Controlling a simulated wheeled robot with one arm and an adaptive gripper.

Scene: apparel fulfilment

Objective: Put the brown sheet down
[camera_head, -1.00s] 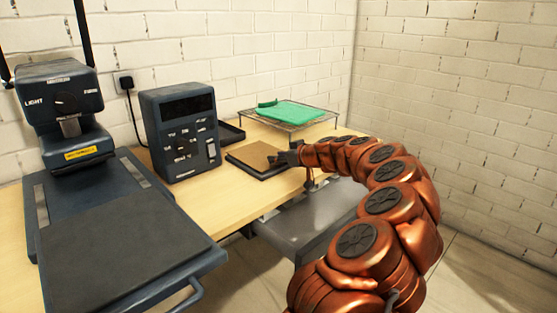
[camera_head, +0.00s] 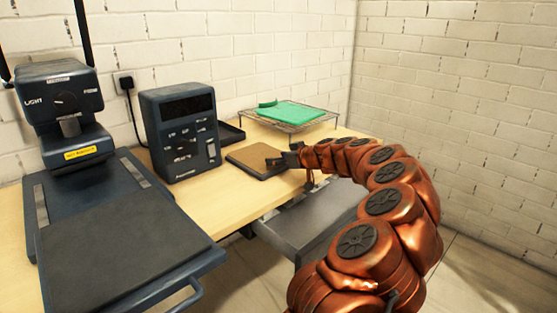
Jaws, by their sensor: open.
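The brown sheet (camera_head: 252,156) lies flat on a dark, thin tray or pad (camera_head: 262,176) on the wooden table. My gripper (camera_head: 283,160) is at the sheet's right edge, at the end of my copper-coloured arm. It is open. Its fingers are small and dark in this view, and I cannot tell whether they touch the sheet. The gripper hides part of the sheet's right side.
A green folded item (camera_head: 291,113) lies on a wire rack (camera_head: 309,126) at the back. A dark control box (camera_head: 181,133) stands left of the sheet. A large press (camera_head: 115,235) fills the left. A grey drawer or shelf (camera_head: 308,222) sits below the table's front edge.

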